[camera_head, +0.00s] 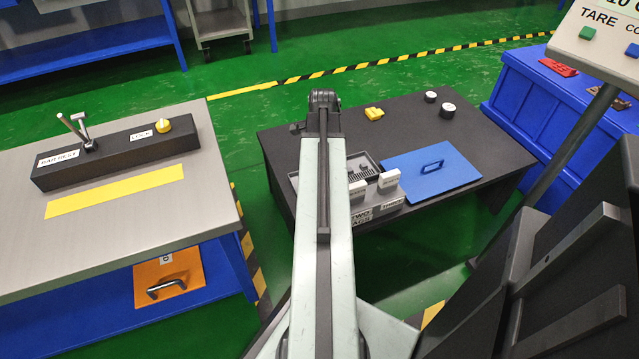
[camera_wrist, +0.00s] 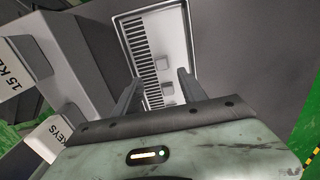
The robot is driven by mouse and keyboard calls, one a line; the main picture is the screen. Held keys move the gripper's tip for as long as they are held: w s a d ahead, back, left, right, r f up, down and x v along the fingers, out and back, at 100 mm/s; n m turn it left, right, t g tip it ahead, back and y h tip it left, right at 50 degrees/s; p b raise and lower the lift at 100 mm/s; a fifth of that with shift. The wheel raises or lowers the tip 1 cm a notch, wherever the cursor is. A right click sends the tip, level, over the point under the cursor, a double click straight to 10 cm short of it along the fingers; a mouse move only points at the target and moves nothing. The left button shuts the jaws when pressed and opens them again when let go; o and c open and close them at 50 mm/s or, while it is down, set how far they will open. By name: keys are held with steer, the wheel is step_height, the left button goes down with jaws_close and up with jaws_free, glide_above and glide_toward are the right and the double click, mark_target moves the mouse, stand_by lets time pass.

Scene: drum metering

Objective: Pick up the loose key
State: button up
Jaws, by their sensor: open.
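No piece can be told for certain as the loose key. A grey tray (camera_wrist: 183,20) with a slotted strip (camera_wrist: 136,48) lies below my gripper (camera_wrist: 160,77) in the wrist view. Small grey square pieces (camera_wrist: 162,63) show on its floor between and beyond my fingers. My two fingers are apart, with nothing seen gripped between them. In the head view the tray (camera_head: 366,158) sits on the dark table (camera_head: 283,150), partly hidden by my arm. My gripper is not seen there. A small yellow piece (camera_head: 374,113) lies behind the tray.
White labelled blocks (camera_head: 388,181) stand at the tray's front; one label reading "15 KE" (camera_wrist: 22,62) shows in the wrist view. A blue plate with a handle (camera_head: 430,167) lies right of the tray. A grey bench (camera_head: 120,215) is at left.

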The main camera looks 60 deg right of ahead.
steer(key=f+b, duration=0.5)
steer(key=shift+w+f, duration=0.15)
steer(key=shift+w, duration=0.1)
steer(key=shift+r, duration=0.2)
steer(key=shift+c, duration=0.3)
jaws_close()
steer(key=shift+r+p, duration=0.1)
steer(key=shift+p, duration=0.25)
